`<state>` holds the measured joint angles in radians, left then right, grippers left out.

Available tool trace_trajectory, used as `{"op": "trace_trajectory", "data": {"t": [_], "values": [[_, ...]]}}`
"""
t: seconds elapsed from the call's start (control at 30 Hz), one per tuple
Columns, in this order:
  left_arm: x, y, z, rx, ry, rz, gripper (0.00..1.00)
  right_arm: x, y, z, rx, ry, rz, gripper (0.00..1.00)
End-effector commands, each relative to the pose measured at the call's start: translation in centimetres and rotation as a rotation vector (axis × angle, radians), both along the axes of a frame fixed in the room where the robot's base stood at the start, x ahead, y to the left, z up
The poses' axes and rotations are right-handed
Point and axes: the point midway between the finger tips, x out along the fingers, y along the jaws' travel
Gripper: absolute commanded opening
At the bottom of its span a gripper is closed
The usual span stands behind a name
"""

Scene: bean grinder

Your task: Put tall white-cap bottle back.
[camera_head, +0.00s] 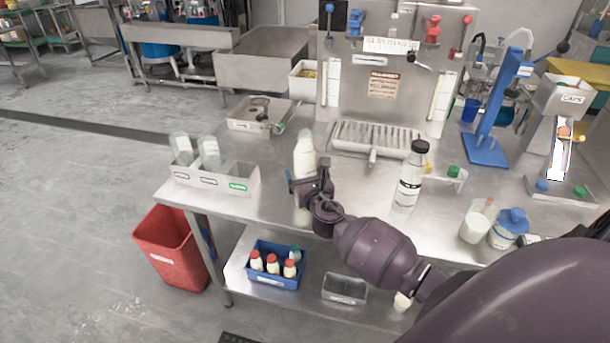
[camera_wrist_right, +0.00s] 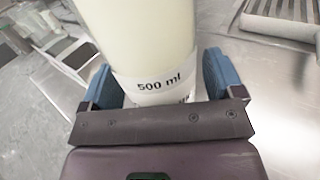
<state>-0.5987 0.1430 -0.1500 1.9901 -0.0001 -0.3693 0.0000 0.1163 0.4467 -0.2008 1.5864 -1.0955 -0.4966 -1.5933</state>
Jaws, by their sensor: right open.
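The tall white-cap bottle (camera_head: 304,152), filled with something milky, stands upright on the steel table, left of its middle. My right gripper (camera_head: 304,186) is at its lower part, and the gripper hides some of the bottle. In the right wrist view the bottle (camera_wrist_right: 145,45), with a "500 ml" label, stands between the two blue-padded fingers of the gripper (camera_wrist_right: 157,85). The jaws are open around it; whether a pad touches it I cannot tell. The bottle's top is outside the wrist view. My left gripper is not in view.
A white labelled rack (camera_head: 215,182) with two clear bottles stands at the table's left edge. A black-capped bottle (camera_head: 411,175) stands to the right. A filling machine with a drip grate (camera_head: 375,137) is behind.

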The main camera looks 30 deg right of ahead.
Motion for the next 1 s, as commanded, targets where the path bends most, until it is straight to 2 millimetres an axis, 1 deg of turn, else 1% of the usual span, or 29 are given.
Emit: {"op": "trace_trajectory", "data": {"t": [0.17,0.4,0.5,0.6,0.8,0.87,0.93,0.97,1.0], "values": [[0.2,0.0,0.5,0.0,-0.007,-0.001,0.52,-2.3,0.6,0.0,0.0,0.001,0.0,0.87],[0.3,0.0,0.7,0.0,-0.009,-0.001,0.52,-6.9,1.9,-0.1,0.0,0.001,0.0,0.87],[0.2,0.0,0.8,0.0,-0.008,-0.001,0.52,-8.6,2.4,-0.1,0.0,0.001,0.0,0.87],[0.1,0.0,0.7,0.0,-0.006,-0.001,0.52,-9.9,2.8,-0.1,0.0,0.001,0.0,0.87],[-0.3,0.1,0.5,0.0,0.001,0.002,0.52,-11.3,3.2,0.0,0.005,0.0,0.0,0.87],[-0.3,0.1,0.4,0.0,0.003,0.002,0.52,-11.7,3.3,-0.3,0.036,0.002,-0.001,0.87],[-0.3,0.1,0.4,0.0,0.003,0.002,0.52,-12.4,3.4,-1.2,0.127,0.01,-0.004,0.87],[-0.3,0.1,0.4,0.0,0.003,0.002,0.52,-12.7,3.5,-1.7,0.189,0.013,-0.006,0.87],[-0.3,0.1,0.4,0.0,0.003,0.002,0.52,-13.4,3.6,-2.5,0.289,0.018,-0.011,0.87]]}}
